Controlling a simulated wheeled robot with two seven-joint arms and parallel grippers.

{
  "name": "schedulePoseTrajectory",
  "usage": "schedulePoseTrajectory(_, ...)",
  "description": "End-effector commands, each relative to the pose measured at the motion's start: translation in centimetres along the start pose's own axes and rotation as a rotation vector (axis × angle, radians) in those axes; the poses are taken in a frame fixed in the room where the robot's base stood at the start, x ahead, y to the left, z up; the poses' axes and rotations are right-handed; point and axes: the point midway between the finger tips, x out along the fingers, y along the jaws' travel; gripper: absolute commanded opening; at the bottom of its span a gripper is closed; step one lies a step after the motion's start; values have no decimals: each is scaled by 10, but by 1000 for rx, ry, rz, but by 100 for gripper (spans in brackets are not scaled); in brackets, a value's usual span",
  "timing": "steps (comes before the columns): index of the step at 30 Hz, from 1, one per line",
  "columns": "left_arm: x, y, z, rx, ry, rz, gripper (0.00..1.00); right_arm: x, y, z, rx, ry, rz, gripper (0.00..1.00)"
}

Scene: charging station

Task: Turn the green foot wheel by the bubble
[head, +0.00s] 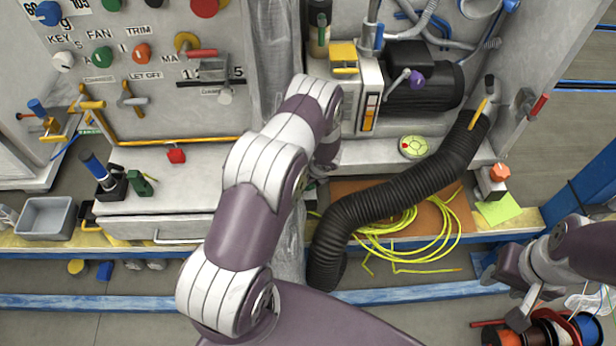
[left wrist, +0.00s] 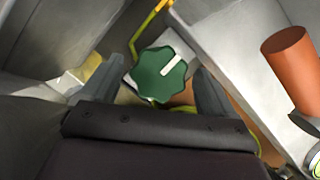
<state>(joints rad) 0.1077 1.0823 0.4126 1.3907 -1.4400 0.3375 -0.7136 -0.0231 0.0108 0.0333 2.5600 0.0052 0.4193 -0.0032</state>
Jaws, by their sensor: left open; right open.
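The green foot wheel (left wrist: 160,75) shows in the left wrist view as a lobed knob with a white bar mark on its top. My left gripper (left wrist: 170,68) is open, with one finger on either side of the wheel; I cannot tell if they touch it. In the head view my left arm hides the wheel and most of that gripper. The round yellow-green bubble level (head: 414,147) with a red mark lies on the grey ledge to the right of my left arm. My right gripper (head: 505,296) is open and empty at the lower right.
A black corrugated hose (head: 400,195) bends down beside my left arm, over a yellow cable (head: 405,240). An orange knob (head: 499,172) stands at the ledge's right end. Cable reels (head: 545,330) lie below my right gripper. A control panel (head: 150,55) stands at left.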

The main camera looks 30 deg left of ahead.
Motion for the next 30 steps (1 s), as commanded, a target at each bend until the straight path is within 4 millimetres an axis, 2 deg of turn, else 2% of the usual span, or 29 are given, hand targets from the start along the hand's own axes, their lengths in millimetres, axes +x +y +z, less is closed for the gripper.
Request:
schedulePoseTrajectory(2, 0, 0, 0, 0, 0, 0, 88, 0, 0, 0, 0, 0, 0, 45)
schedulePoseTrajectory(3, 0, 0, 0, 0, 0, 0, 82, 0, 0, 0, 0, 0, 0, 45)
schedulePoseTrajectory(7, 0, 0, 0, 0, 0, 0, 39, 0, 0, 0, 0, 0, 0, 45)
schedulePoseTrajectory(8, 0, 0, 0, 0, 0, 0, 33, 0, 0, 0, 0, 0, 0, 45)
schedulePoseTrajectory(20, 0, 0, 0, -61, 0, 26, 33, 0, 0, 0, 0, 0, 0, 45)
schedulePoseTrajectory(30, 2, -2, -1, -304, 0, 126, 33, 8, 0, 1, 0, 0, 0, 45)
